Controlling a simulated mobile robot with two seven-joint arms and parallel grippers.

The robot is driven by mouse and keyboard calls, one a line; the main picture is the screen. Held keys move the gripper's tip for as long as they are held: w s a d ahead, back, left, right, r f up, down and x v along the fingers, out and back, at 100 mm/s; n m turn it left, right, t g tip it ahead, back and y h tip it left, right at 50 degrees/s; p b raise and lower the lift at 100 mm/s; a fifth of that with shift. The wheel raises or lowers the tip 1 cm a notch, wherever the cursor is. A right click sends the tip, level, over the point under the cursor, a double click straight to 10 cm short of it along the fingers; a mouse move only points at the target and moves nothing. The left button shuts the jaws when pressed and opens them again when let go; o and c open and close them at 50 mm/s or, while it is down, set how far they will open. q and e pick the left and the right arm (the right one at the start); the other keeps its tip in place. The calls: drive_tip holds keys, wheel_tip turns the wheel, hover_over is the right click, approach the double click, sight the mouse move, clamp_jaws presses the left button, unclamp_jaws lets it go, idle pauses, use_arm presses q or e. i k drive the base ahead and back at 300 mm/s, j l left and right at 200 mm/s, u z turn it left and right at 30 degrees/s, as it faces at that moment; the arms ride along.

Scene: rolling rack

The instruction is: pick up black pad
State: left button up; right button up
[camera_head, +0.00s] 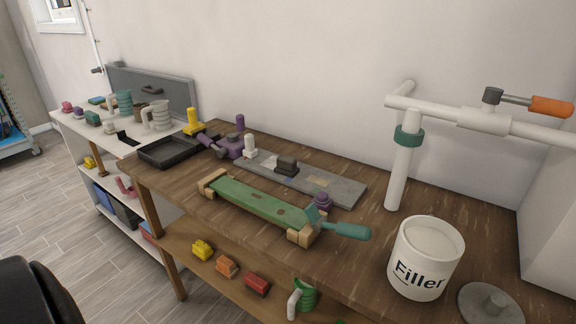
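A small dark block (287,165), which looks like the black pad, sits on a long grey board (335,188) on the brown wooden bench. A flat black piece (127,138) also lies on the white table to the left; I cannot tell for sure which of the two is the black pad. Neither of my grippers shows in the head view.
A green bar with wooden end blocks (255,203) lies in front of the grey board. A black tray (170,152) stands left. A white Filler pot (424,262) and white pipe stand (404,165) are at right. Small coloured blocks sit on the lower shelf (190,235).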

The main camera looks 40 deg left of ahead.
sight(286, 164)
drive_tip(key=u, duration=1.45)
drive_tip(key=j, duration=0.3)
drive_tip(key=z, duration=0.05)
